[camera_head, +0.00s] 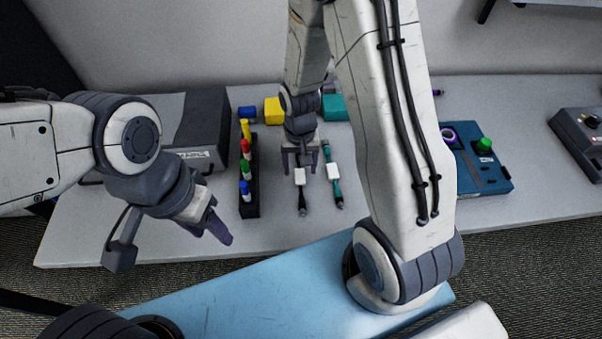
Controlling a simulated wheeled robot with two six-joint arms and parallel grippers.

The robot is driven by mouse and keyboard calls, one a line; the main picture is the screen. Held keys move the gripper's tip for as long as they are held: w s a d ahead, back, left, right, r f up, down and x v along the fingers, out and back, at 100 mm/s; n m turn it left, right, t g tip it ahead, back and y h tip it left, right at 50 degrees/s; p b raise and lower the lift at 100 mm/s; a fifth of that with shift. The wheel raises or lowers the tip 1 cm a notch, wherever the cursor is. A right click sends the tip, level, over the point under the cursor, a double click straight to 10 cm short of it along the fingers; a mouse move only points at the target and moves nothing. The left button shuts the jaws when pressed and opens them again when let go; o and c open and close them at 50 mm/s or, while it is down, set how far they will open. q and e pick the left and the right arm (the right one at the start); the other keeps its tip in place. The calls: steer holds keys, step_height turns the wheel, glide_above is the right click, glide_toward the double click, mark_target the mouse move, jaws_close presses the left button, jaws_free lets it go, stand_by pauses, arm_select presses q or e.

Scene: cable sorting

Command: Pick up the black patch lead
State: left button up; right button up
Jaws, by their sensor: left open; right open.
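The black patch lead (302,200) lies on the grey table, with a white block around its middle and its near end pointing toward me. My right gripper (300,166) is open, pointing down at the far part of the lead, a finger on each side. The gripper hides the lead's far end, and I cannot tell whether the fingers touch it. A teal patch lead (336,188) with a white block lies just to the right. My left gripper (172,248) is open and empty, left of the marker rack near the table's front edge.
A black rack (250,208) with several coloured markers stands left of the leads. A dark grey box (205,120) is at the back left, a blue button box (480,172) at the right.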

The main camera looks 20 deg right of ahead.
steer(key=shift+f, duration=1.1)
jaws_close()
steer(key=shift+r, duration=0.15)
